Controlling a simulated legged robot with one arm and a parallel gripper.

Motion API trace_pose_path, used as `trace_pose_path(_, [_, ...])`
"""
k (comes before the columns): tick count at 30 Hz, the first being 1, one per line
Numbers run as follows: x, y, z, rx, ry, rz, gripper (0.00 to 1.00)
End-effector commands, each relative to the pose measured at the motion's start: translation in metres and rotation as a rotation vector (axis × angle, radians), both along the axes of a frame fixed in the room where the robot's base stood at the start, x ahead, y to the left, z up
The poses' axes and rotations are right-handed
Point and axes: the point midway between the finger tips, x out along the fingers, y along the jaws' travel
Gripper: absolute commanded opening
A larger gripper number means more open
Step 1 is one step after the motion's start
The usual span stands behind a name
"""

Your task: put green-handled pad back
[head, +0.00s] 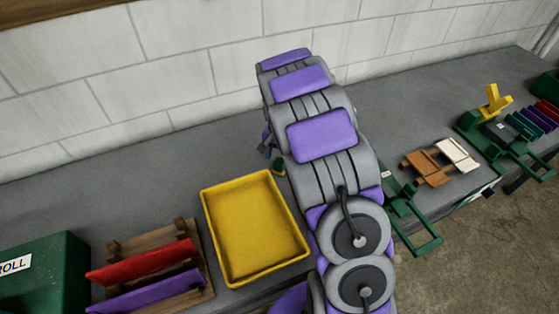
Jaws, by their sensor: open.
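My arm fills the middle of the head view and hides the bench behind it. Only a small part of my gripper (267,142) shows at the left edge of the arm; it is open, and its fingers are mostly hidden. Just below it, a small dark green piece with a tan part (278,167) sits on the grey bench, above the yellow tray's upper right corner. It may be the green-handled pad, but it is too small and too covered to be sure. It appears apart from the gripper.
An empty yellow tray (206,222) stands left of my arm. A wooden rack (196,287) with red and purple pieces and a green box (40,272) stand further left. Green-framed holders (420,240) and a yellow-handled tool (492,102) are at right. The bench's back left is clear.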

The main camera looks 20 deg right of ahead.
Motion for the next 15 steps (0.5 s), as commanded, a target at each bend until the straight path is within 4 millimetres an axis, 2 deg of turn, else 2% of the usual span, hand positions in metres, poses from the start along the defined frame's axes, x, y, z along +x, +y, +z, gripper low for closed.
trace_pose_path(1, [0.001, 0.0, 0.013, -0.001, -0.004, 0.0, 0.72])
trace_pose_path(9, [0.0, 0.0, 0.066, 0.001, 0.001, -0.001, 0.72])
trace_pose_path(15, [0.0, 0.0, 0.08, 0.001, 0.001, -0.001, 0.72])
